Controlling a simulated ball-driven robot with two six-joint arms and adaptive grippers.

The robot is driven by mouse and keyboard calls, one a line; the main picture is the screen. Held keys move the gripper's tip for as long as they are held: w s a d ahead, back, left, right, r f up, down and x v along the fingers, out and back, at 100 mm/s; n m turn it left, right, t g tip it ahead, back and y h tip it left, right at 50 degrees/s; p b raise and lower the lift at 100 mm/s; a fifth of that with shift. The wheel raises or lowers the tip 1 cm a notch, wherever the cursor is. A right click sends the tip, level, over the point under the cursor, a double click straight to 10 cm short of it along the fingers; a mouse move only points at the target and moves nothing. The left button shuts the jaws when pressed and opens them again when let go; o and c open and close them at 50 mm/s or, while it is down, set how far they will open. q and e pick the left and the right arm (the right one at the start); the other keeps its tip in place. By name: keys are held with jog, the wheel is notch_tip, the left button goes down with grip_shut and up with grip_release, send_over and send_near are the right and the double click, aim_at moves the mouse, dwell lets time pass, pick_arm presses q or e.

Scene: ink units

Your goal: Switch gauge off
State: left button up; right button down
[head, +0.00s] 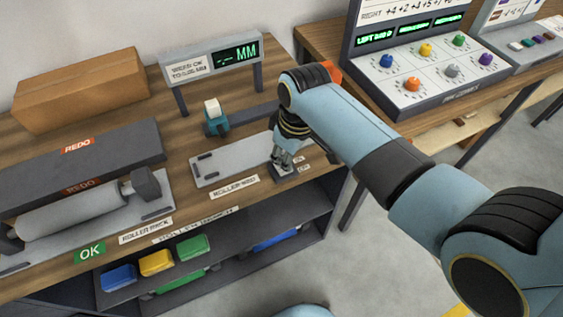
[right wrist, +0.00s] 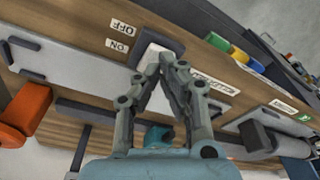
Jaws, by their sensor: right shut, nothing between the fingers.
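The gauge's display (head: 234,54) stands on two legs at the back of the wooden bench and is lit, showing green dashes and "MM". The gauge bed (head: 222,172) is a pale plate in front of it, with a blue-green block with a white top (head: 212,114) behind. A switch with a pale face in a dark frame (right wrist: 152,46) lies beside the ON and OFF labels in the right wrist view. My right gripper (head: 283,168) is shut and empty, its fingertips (right wrist: 166,62) over the switch's edge; contact is unclear. My left gripper is out of view.
A cardboard box (head: 80,90) and a pale roller (head: 70,212) on a rack are at the left. Coloured bins (head: 156,262) sit on the shelf below. A knob console (head: 425,75) stands on another table at the right.

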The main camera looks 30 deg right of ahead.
jog(key=shift+f+b, duration=0.55)
jog(key=shift+f, duration=0.4)
jog(key=shift+r, duration=0.1)
notch_tip(320, 180, up, 3)
jog(key=p, duration=0.3)
jog(key=shift+f, duration=0.2)
jog(key=shift+r, duration=2.15)
